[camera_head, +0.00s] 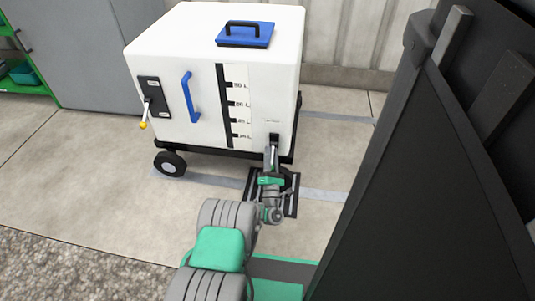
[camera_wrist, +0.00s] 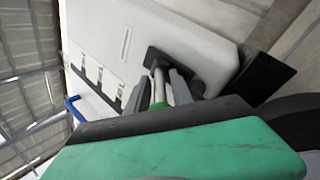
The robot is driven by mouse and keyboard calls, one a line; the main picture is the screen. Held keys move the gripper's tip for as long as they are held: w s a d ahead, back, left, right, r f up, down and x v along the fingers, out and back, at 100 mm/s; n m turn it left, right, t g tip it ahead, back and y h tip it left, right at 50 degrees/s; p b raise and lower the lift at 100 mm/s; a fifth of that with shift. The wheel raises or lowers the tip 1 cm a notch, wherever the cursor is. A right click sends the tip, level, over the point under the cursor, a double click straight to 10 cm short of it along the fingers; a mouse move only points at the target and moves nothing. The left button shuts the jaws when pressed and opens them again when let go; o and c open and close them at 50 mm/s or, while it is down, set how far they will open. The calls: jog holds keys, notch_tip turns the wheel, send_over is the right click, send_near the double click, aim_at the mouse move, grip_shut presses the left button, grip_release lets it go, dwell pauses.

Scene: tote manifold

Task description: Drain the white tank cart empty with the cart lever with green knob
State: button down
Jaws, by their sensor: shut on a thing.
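The white tank cart (camera_head: 190,45) stands on the concrete floor, with a dark level strip (camera_head: 225,105) and litre marks on its front; the fill level is hard to tell. The cart lever (camera_wrist: 157,85) sticks out from a dark mount (camera_head: 274,138) low on the front's right side. Its green knob (camera_wrist: 158,106) shows partly between my fingers in the wrist view. My gripper (camera_head: 271,158) is at the lever and shut on it; in the wrist view its fingers (camera_wrist: 166,92) lie on both sides of the lever. My arm hides the lower lever in the head view.
A lever with a yellow knob (camera_head: 143,125) sits on a dark plate at the cart's left. A blue handle (camera_head: 190,97) and blue lid (camera_head: 244,35) are on the cart. A dark floor grate (camera_head: 291,200) lies below my gripper. Floor left of the cart is clear.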

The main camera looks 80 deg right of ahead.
jog(key=c, duration=1.4)
grip_release()
jog(key=shift+f, duration=0.1)
jog(key=shift+c, duration=0.2)
jog(key=w+p+v, duration=0.1)
jog(key=p+v, duration=0.1)
jog(key=v, duration=0.5)
jog(key=shift+s+a+f, duration=0.15)
jog(key=shift+s+a, duration=0.2)
jog(key=shift+s, duration=0.05)
